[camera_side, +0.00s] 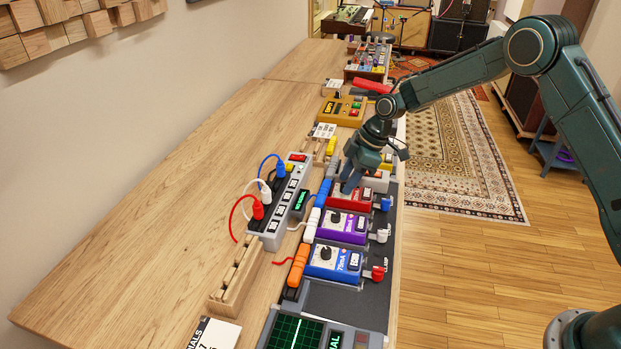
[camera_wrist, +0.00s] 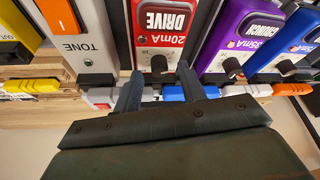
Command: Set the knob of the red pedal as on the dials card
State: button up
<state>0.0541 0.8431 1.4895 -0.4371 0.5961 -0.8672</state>
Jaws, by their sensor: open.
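The red pedal (camera_side: 352,202) stands in the pedal row, partly covered by my gripper in the side view. In the wrist view the red pedal (camera_wrist: 163,22) reads "DRIVE" and "20mA", and its dark knob (camera_wrist: 159,63) shows near its edge. My gripper (camera_side: 346,186) is open over the red pedal. In the wrist view the fingers of my gripper (camera_wrist: 160,82) appear on either side of the knob; I cannot tell whether they touch it. The knob's pointer is not readable. The dials card (camera_side: 212,333) lies on the table, cut off by the bottom edge.
A purple pedal (camera_side: 342,226) and a blue pedal (camera_side: 334,262) stand close beside the red one, with a grey pedal (camera_wrist: 82,40) on its other side. A power strip (camera_side: 281,203) with cables stands left of the row. The table's left part is clear.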

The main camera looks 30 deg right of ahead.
jog(key=shift+w+a+f, duration=0.1)
jog(key=shift+a+f, duration=0.05)
jog(key=shift+f, duration=0.3)
grip_shut()
jog(key=shift+m, duration=0.4)
jog(key=m, duration=0.2)
jog(key=m+t+h, duration=0.1)
jog(key=m, duration=0.1)
jog(key=shift+a+t, duration=0.15)
jog(key=shift+t, duration=0.15)
jog(key=m+h, duration=0.1)
jog(key=m, duration=0.1)
jog(key=m+t+h, duration=0.1)
jog(key=m, duration=0.2)
jog(key=shift+a+m, duration=0.1)
jog(key=shift+m, duration=0.2)
